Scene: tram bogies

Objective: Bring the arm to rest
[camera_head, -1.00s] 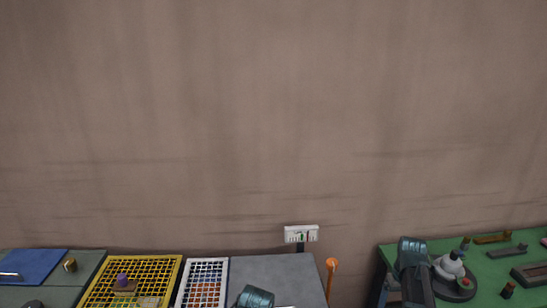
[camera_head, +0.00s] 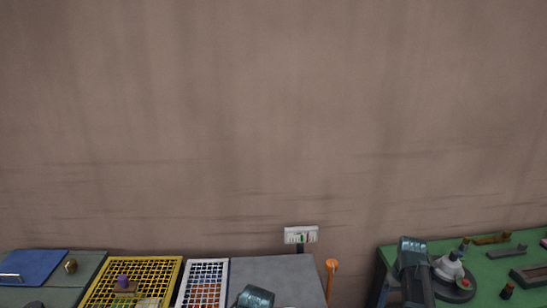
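Two blue-grey cylindrical parts that look like my arm links show in the head view, one at the bottom edge over the grey table (camera_head: 275,268) and one at the left side of the green table (camera_head: 490,268). No gripper fingers are visible on either side, so I cannot see whether they hold anything.
A yellow mesh tray (camera_head: 170,272) holding a purple item (camera_head: 123,280) and a white mesh tray (camera_head: 222,268) stand at the lower left. A blue mat (camera_head: 35,264) lies further left. An orange post (camera_head: 331,268) stands in the gap between the tables. A wall fills the background.

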